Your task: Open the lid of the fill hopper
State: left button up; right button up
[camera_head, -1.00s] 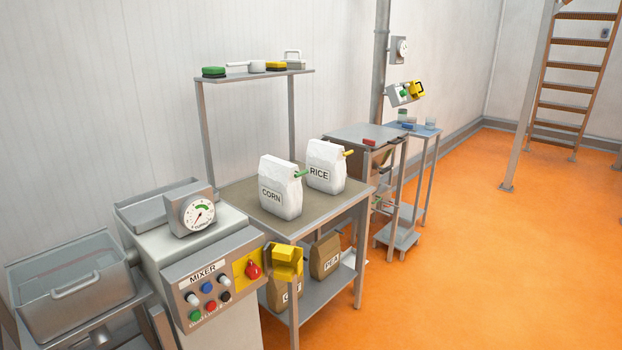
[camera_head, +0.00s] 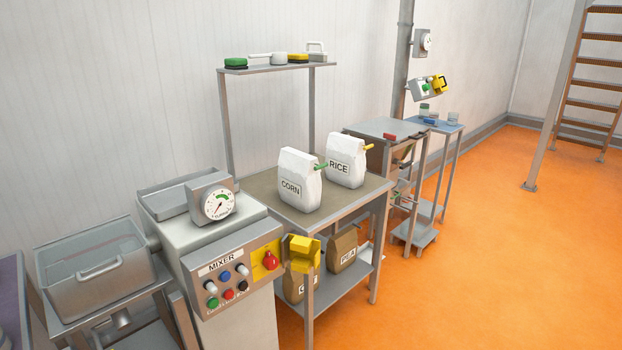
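No part in view is labelled as the fill hopper, so I cannot tell for certain which one it is. A grey metal bin (camera_head: 85,290) with a bar handle (camera_head: 99,269) on its front stands at the lower left. Its top looks glassy, and I cannot tell whether a lid covers it. Beside it is the grey mixer (camera_head: 235,275), with a dial gauge (camera_head: 217,205) on top and a shallow grey tray-like part (camera_head: 165,203) behind the gauge. Neither of my grippers is in view.
A table (camera_head: 340,210) right of the mixer bears a CORN bag (camera_head: 300,180) and a RICE bag (camera_head: 345,160), with brown bags below. A shelf (camera_head: 275,68) with brushes stands behind. A grey cart (camera_head: 385,128) is farther right. The orange floor (camera_head: 480,270) is clear.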

aim_at(375, 127)
jog(key=i+l, duration=0.85)
jog(key=l+z, duration=0.05)
